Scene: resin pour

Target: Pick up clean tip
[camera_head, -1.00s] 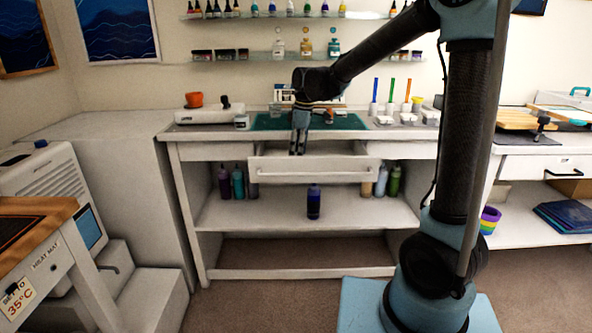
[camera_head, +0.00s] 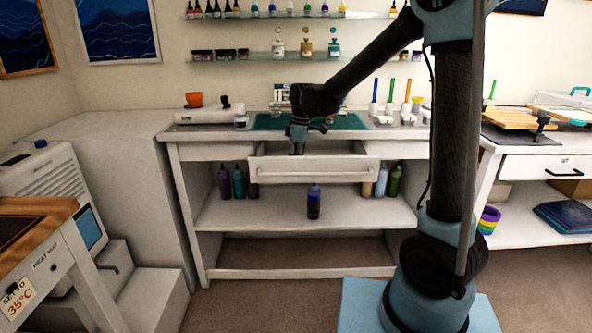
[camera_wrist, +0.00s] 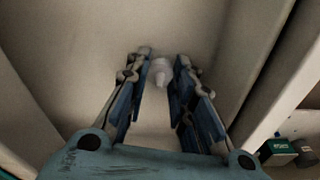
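A small whitish translucent tip (camera_wrist: 160,71) is in the wrist view, over the pale floor of the open drawer (camera_wrist: 85,40). My gripper (camera_wrist: 161,62) is open, with one blue-and-grey finger on each side of the tip. Gaps show between the tip and the fingers. In the head view my gripper (camera_head: 298,146) reaches down into the pulled-out drawer (camera_head: 315,176) under the worktop. The tip cannot be made out in the head view, where the drawer front hides most of the inside.
Drawer walls stand close on both sides in the wrist view. A dark green box (camera_wrist: 277,151) lies outside the wall at lower right. The worktop above holds a green mat (camera_head: 345,122) and white cups. A dark bottle (camera_head: 314,202) stands on the shelf below.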

